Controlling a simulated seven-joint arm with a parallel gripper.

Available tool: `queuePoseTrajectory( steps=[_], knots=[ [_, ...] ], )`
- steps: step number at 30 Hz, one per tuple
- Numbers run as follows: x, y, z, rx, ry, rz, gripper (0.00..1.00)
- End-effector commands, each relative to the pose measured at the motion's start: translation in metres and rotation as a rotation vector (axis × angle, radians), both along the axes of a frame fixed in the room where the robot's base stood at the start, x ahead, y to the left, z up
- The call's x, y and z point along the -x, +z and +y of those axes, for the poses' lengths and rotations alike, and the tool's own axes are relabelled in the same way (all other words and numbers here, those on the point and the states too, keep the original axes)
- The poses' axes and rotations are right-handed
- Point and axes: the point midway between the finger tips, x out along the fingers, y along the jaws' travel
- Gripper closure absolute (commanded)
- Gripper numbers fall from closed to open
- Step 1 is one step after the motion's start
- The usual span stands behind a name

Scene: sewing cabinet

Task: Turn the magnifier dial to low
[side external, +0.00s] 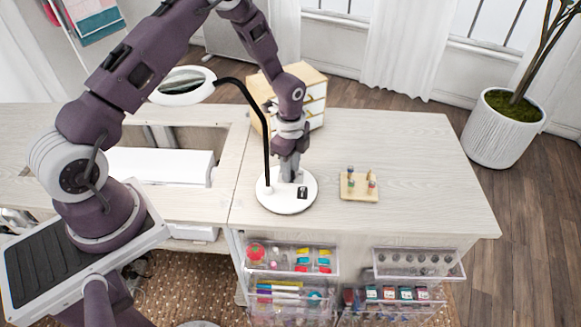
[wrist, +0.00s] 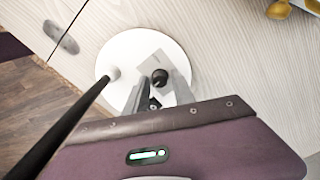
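The magnifier has a round white base (side external: 276,199) on the cabinet top, a thin black arm (side external: 262,125) and a white ring lens (side external: 183,86). In the wrist view the base (wrist: 125,50) carries a small black dial (wrist: 160,77) beside a grey plate (wrist: 148,61). My gripper (side external: 289,180) points down over the base. In the wrist view its two grey fingers (wrist: 156,82) are apart, with the dial showing between their tips. I cannot tell whether either finger touches the dial, and its setting is not readable. A small black label (side external: 302,192) shows on the base's right side.
A wooden board with thread spools (side external: 359,186) lies to the right of the base. A small drawer chest (side external: 312,95) stands behind my gripper. The black lamp arm rises close on the left. The right part of the cabinet top (side external: 430,165) is clear.

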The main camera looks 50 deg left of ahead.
Motion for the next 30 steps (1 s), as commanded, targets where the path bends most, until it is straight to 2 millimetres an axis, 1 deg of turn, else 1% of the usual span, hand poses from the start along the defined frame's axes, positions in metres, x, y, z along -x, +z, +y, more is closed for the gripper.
queuePoseTrajectory(
  steps=[1,2,3,4,11,17,23,30],
  knots=[
    [0.0,0.0001,0.0,0.0,0.0,0.0,0.81],
    [0.0,0.0002,-0.0001,0.0,0.0,0.0,0.87],
    [0.0,0.0002,-0.0001,0.0,0.0,0.0,0.95],
    [-0.0001,0.0003,0.0,0.0,0.0,0.0,1.0],
    [-0.0002,0.0005,0.0,0.0,0.005,0.0,1.0],
    [-0.0003,0.0007,-0.0002,0.0,0.061,0.0,1.0],
    [-0.0002,0.0009,-0.0007,0.0,0.193,0.0,1.0],
    [-0.0003,0.001,-0.0005,0.001,0.419,0.0,1.0]
  ],
)
